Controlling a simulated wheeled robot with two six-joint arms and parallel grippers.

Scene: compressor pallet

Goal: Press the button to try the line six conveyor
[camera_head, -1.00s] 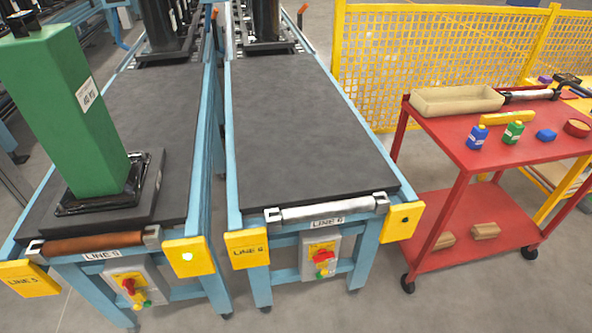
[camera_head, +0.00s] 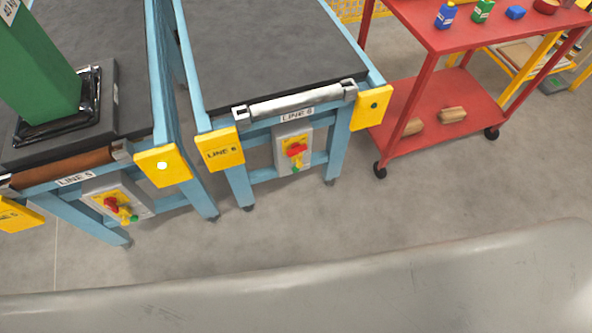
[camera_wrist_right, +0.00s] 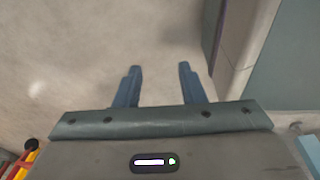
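The line six conveyor has a dark belt (camera_head: 270,45) and a blue frame. Its front bears a LINE 6 label (camera_head: 297,116) and a yellow LINE 6 plate (camera_head: 221,149). Below the silver roller (camera_head: 296,102) hangs a grey control box (camera_head: 281,150) with a red switch (camera_head: 296,150) on a yellow backing. A small green button (camera_head: 295,169) shows under the switch. My right gripper (camera_wrist_right: 161,80) is open and empty over plain floor in the right wrist view. Neither gripper shows in the head view, so my left gripper is out of sight.
The line five conveyor's similar box (camera_head: 117,199) is at left, with a green block (camera_head: 40,65) on its belt. A red trolley (camera_head: 435,35) stands right of line six. Floor in front is clear. A lamp (camera_head: 162,166) on line five's yellow block is bright; line six's (camera_head: 374,105) is dark.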

